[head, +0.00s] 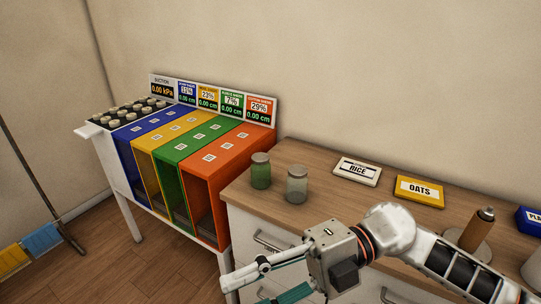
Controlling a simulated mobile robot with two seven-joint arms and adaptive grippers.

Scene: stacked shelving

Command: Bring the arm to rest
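My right arm comes in from the lower right, with its forearm low across the front of the wooden counter (325,185). My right gripper (245,292) points left at the bottom of the head view, in front of the drawers. Its two fingers are spread apart and nothing shows between them. The lower finger is partly cut off by the picture's bottom edge. My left arm and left gripper are not in view.
A green jar (261,172) and a pale jar (297,186) stand at the counter's left. Coloured bins (237,152) stand left. Floor (120,265) before them is clear.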

